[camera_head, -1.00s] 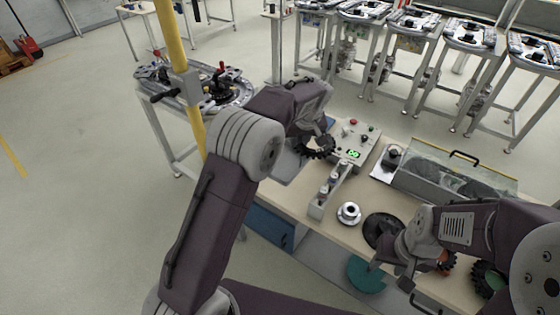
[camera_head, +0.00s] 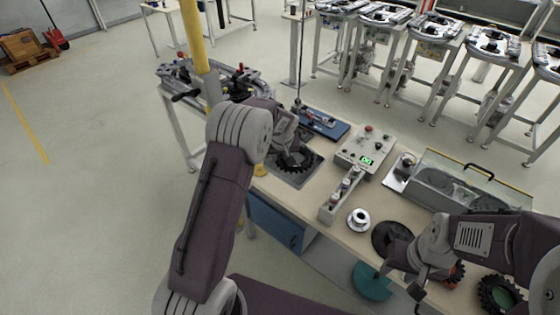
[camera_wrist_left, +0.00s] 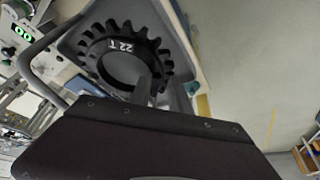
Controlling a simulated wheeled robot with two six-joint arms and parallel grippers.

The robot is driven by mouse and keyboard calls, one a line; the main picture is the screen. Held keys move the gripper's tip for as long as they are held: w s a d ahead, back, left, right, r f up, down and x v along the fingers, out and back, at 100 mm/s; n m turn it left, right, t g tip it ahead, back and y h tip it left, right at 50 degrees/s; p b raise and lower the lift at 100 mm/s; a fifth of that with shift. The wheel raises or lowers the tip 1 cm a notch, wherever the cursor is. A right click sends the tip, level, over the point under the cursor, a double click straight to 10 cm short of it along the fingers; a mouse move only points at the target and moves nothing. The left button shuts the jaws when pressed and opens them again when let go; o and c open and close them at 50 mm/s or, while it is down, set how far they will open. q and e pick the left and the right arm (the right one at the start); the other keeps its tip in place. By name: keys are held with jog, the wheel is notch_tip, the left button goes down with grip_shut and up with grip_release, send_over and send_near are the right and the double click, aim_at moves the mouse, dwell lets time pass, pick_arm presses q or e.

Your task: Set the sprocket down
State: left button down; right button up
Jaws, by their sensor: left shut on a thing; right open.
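The sprocket (camera_head: 296,163) is a black toothed ring at the left end of the workbench. In the left wrist view the sprocket (camera_wrist_left: 112,34) shows its teeth and a white "22 T" mark. My left gripper (camera_head: 287,152) is shut on its near rim, and its fingers (camera_wrist_left: 150,92) reach over the ring. The sprocket lies flat over a grey tray (camera_head: 292,183); I cannot tell whether it touches the tray's floor. My right gripper (camera_head: 403,278) is open and empty near the bench's front edge, beside a dark disc.
A control box (camera_head: 364,150) with a green display, a row of posts (camera_head: 340,195), a silver flanged hub (camera_head: 358,219) and a black disc (camera_head: 391,238) stand to the right. A blue tray (camera_head: 322,124) lies behind. A clear-lidded case (camera_head: 470,180) stands at the far right.

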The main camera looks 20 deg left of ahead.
aim_at(280, 161)
pick_arm(q)
jog(key=shift+f, duration=1.55)
jog(key=c, duration=1.2)
grip_release()
